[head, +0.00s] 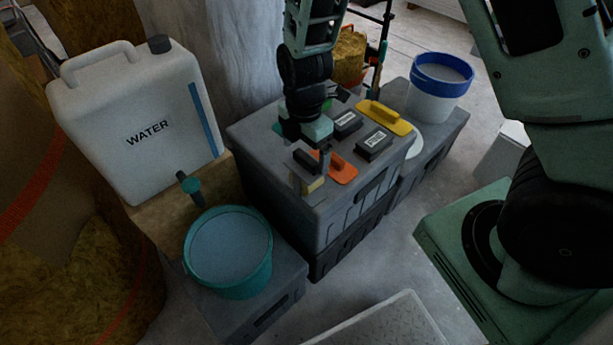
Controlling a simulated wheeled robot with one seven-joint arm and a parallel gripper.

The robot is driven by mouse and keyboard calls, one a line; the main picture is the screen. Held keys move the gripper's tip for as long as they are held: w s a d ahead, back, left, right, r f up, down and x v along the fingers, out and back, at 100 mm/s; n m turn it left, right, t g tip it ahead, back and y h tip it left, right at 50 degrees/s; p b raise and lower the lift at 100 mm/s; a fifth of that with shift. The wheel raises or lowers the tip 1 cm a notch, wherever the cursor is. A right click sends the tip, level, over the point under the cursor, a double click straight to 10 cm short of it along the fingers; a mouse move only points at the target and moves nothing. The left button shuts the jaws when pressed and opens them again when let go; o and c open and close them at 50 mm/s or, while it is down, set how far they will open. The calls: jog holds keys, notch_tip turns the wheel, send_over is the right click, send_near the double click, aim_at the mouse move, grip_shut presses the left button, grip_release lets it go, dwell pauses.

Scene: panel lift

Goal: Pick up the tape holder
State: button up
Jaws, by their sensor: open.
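Small tools lie on the lid of a grey crate (262,143) in the head view. They include an orange flat piece (343,172), a yellow piece with a raised handle (384,117), and two dark blocks with white labels, one farther back (346,121) and one nearer (374,143). I cannot tell for sure which is the tape holder. My gripper (309,175) is open and points down over the crate's near left part, beside the orange piece. Its fingers hide part of what lies there. I cannot tell whether they touch anything.
A white water canister (143,130) stands at left. A teal bucket (228,255) sits in front on a grey box (277,300). A blue-rimmed white bucket (439,90) stands behind at right. Bare floor (392,255) shows right of the crate.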

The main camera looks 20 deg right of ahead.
aim_at(306, 157)
notch_tip(306, 157, down, 5)
jog(key=shift+d+r+b, duration=0.1)
jog(key=shift+d+b, duration=0.05)
jog(key=shift+b, duration=0.2)
jog(key=c, duration=1)
jog(key=shift+o, duration=0.2)
jog(key=shift+r, duration=0.1)
notch_tip(306, 157, up, 10)
jog(key=shift+f+p, duration=0.1)
jog(key=shift+p, duration=0.8)
